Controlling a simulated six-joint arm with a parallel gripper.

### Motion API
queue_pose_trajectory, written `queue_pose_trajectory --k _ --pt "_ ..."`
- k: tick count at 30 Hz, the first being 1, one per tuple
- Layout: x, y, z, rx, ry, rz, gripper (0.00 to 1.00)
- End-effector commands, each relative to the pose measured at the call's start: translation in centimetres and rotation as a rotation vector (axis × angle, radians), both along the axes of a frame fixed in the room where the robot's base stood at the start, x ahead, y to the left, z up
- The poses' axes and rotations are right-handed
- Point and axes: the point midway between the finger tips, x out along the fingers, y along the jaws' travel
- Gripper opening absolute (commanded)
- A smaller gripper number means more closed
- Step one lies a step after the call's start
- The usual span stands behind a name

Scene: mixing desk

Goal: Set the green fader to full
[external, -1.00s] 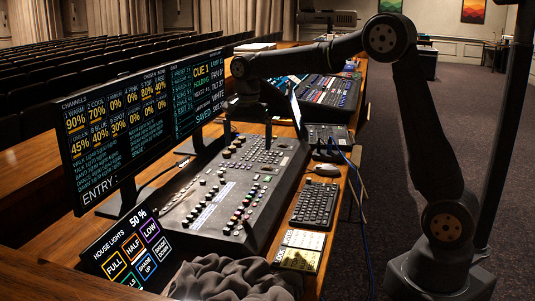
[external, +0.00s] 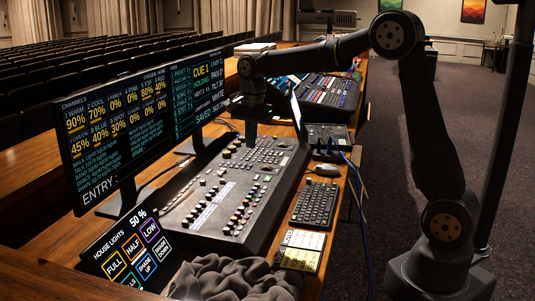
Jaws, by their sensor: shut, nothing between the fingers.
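The mixing desk (external: 240,185) is a dark slanted console with rows of small knobs and fader caps. I cannot pick out the green fader at this size. The monitor (external: 140,120) lists channels in percent; the one that seems to read green stands at 45%. My gripper (external: 251,137) points down over the far part of the desk, near its upper rows of controls. It is shut and empty. I cannot tell whether its tips touch a control.
A keyboard (external: 314,204) and a mouse (external: 324,170) lie right of the desk. A house-lights touch panel (external: 128,252) and a crumpled grey cloth (external: 232,278) are in front. A second console (external: 328,92) stands behind.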

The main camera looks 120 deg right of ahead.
Motion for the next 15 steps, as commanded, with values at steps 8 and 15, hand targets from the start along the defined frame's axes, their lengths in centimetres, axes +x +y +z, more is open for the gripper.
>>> queue_pose_trajectory --k 8,15 --pt "-2.5 2.5 -3.0 -0.022 -0.14 -0.513 0.0" --pt "-4.9 4.9 -5.4 -0.014 -0.273 -0.978 0.0"
